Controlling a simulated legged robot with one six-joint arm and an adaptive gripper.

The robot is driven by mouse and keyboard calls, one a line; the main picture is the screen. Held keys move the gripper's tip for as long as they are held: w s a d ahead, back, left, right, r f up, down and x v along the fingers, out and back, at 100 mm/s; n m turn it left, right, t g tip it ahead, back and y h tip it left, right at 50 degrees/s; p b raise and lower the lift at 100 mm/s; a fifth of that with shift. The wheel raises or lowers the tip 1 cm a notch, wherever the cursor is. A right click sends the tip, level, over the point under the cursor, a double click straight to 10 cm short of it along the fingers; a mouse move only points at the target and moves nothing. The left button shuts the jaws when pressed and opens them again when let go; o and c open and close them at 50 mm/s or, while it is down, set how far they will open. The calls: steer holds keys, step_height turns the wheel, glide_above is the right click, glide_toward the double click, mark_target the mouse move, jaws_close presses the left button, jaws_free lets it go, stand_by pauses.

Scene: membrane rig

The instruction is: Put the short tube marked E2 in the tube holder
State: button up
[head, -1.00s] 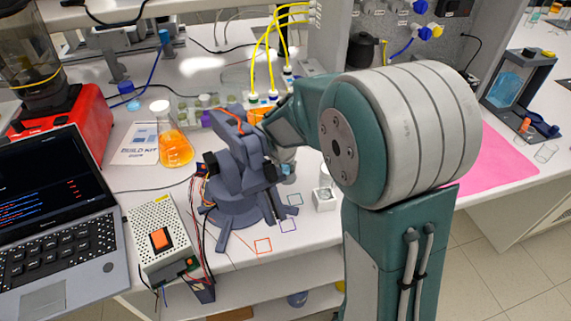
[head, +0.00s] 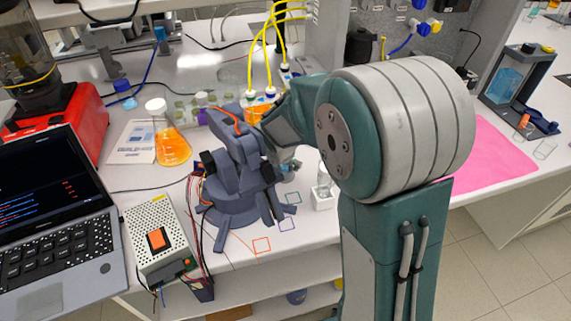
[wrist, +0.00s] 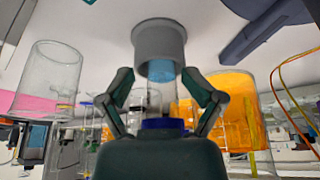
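In the wrist view my gripper (wrist: 160,76) has its two dark fingers spread, with the tips on either side of a short cylinder (wrist: 160,40). No E2 marking is readable. In the head view my arm hides the gripper. A small light blue and grey piece (head: 290,172) shows below the wrist, beside the grey-blue rig. A small white block (head: 323,200) with a clear tube (head: 324,179) stands to its right; which thing is the tube holder is unclear.
The grey-blue rig (head: 240,172) stands just left of my wrist. An orange flask (head: 171,148), a power box (head: 160,240) and a laptop (head: 55,215) are further left. Yellow-cabled bottles stand behind. A pink mat (head: 490,165) lies clear on the right.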

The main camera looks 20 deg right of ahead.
steer(key=shift+a, duration=0.1)
steer(key=v, duration=1.1)
steer(key=shift+s+a+r, duration=0.15)
steer(key=shift+r, duration=0.2)
